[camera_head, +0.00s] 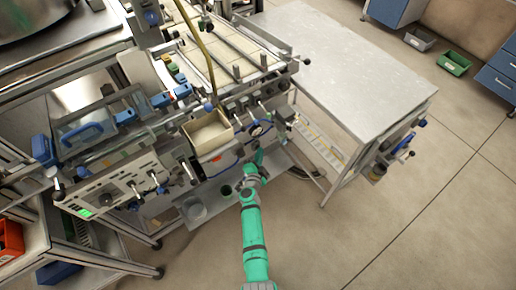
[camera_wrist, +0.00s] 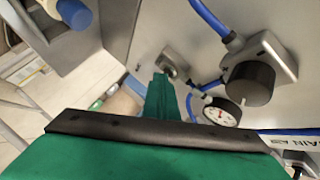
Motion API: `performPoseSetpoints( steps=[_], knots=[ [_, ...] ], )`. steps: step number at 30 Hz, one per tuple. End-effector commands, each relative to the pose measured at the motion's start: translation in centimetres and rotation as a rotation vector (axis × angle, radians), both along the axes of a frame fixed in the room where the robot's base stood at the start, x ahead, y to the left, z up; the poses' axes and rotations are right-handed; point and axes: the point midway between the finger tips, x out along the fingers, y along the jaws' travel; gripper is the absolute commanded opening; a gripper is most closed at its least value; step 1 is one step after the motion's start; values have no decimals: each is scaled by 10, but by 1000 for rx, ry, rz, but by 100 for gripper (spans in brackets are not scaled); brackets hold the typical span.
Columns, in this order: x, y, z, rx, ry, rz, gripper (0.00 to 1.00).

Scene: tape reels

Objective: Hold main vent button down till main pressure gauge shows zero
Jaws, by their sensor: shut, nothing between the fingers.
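My green gripper (camera_head: 258,158) is shut and empty, close to the front of the machine. In the wrist view its closed fingers (camera_wrist: 162,82) point at a small metal box (camera_wrist: 174,60) with a round fitting on its face, which may be the vent button. The fingertips overlap the lower edge of that fitting; I cannot tell whether they touch or press it. A white-faced pressure gauge (camera_wrist: 222,112) sits right of the fingers, below a black knob (camera_wrist: 250,82). The gauge's needle is too small to read. A partly cut-off label (camera_wrist: 300,132) shows "AIN AI".
Blue hoses (camera_wrist: 208,18) run to the black knob's block and near the gauge. In the head view a cream bin (camera_head: 208,136) sits left of and above my gripper. A grey-topped table (camera_head: 350,75) stands to the right. Open floor lies at the lower right.

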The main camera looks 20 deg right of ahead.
Motion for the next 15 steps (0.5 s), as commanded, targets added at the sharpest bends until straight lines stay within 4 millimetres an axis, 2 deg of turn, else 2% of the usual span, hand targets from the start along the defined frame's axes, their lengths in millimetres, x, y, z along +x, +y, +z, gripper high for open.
performPoseSetpoints(
  steps=[9, 15],
  knots=[
    [-13, -4, 0, 0, 0, 0, 0],
    [-14, -5, 0, -1, 0, 0, 0]
  ],
)
